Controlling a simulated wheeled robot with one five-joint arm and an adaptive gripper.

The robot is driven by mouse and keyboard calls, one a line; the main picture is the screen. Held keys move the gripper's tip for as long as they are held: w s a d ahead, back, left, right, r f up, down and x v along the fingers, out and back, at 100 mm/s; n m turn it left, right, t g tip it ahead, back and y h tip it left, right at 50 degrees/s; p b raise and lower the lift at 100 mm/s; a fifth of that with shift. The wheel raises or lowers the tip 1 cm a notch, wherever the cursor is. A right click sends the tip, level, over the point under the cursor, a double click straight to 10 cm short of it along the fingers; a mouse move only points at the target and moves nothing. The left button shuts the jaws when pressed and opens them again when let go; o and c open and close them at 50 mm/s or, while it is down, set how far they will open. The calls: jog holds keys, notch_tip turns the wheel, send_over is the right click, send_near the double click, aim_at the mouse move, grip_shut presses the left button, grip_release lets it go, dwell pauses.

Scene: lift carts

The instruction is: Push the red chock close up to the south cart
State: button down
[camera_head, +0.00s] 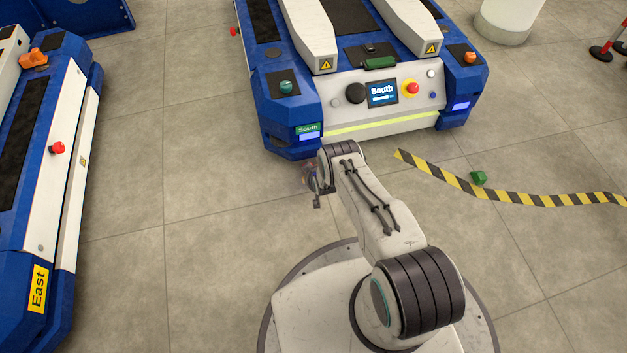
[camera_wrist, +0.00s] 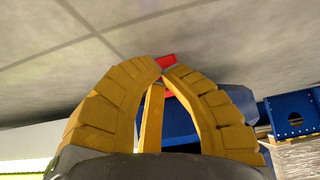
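The blue and white south cart (camera_head: 415,105) stands ahead, with its "South" screen and green "South" label facing me. My gripper (camera_head: 310,178) is low by the cart's near left corner, mostly hidden behind my wrist in the head view. In the wrist view my gripper (camera_wrist: 162,68) has its yellow fingers drawn together at the tips. A red piece (camera_wrist: 166,59), likely the red chock, shows just beyond the fingertips. I cannot tell whether they touch. Blue bodywork lies behind the fingers. I cannot make out the red chock in the head view.
A green block (camera_head: 479,178) lies on the floor at right, near a black and yellow striped strip (camera_head: 530,198). The east cart (camera_head: 75,165) stands at left, with open floor between it and the south cart. A white cylinder (camera_head: 505,20) stands at the back right.

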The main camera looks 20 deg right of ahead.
jog(key=shift+s+r+p, duration=0.45)
jog(key=shift+s+p, duration=0.2)
jog(key=shift+p, duration=0.25)
jog(key=shift+s+r+p, duration=0.4)
jog(key=shift+s+p, duration=0.25)
jog(key=shift+p, duration=0.2)
jog(key=shift+s+r+p, duration=0.3)
jog(key=shift+s+p, duration=0.35)
jog(key=shift+p, duration=0.05)
jog(key=shift+s+r+p, duration=0.3)
jog(key=shift+s+p, duration=0.3)
jog(key=shift+p, duration=0.1)
